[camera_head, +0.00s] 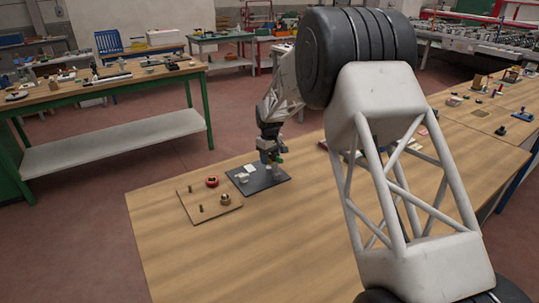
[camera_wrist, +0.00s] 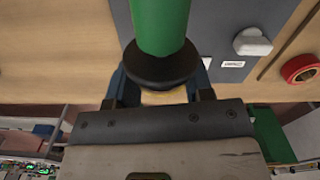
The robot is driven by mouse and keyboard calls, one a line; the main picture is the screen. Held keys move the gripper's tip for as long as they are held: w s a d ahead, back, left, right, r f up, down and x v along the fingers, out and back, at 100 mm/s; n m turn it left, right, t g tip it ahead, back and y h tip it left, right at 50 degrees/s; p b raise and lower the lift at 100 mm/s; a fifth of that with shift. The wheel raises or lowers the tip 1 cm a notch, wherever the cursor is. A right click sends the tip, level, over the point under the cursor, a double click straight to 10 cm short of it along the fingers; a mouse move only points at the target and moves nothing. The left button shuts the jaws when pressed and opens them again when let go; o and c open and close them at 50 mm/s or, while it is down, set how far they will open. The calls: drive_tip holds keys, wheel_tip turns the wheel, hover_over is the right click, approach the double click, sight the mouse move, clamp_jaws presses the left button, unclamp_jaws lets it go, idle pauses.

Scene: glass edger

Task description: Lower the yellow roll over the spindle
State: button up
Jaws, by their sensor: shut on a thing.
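My gripper (camera_head: 269,154) is above the dark mat in the head view. In the wrist view its blue fingers (camera_wrist: 160,80) are shut on a green cylinder (camera_wrist: 162,25) with a wide black collar (camera_wrist: 160,66). A small green part (camera_head: 278,159) shows at the fingers in the head view. No clearly yellow roll is in view; a tan patch behind the collar is too hidden to identify. A wooden board (camera_head: 187,213) at the left carries short upright pegs (camera_head: 201,209), a red ring (camera_head: 212,181) and a brownish ring (camera_head: 225,199). I cannot tell which peg is the spindle.
The dark mat (camera_head: 245,185) holds pale small items, including a white block (camera_wrist: 252,42) and a label (camera_wrist: 233,64). The front of the wooden table (camera_head: 240,255) is clear. More small objects lie at the table's far right. Another bench (camera_head: 100,87) stands behind at the left.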

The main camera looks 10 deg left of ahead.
sight(269, 168)
drive_tip(key=shift+f, duration=2.15)
drive_tip(key=o, duration=1)
drive_tip(key=shift+r, duration=3.85)
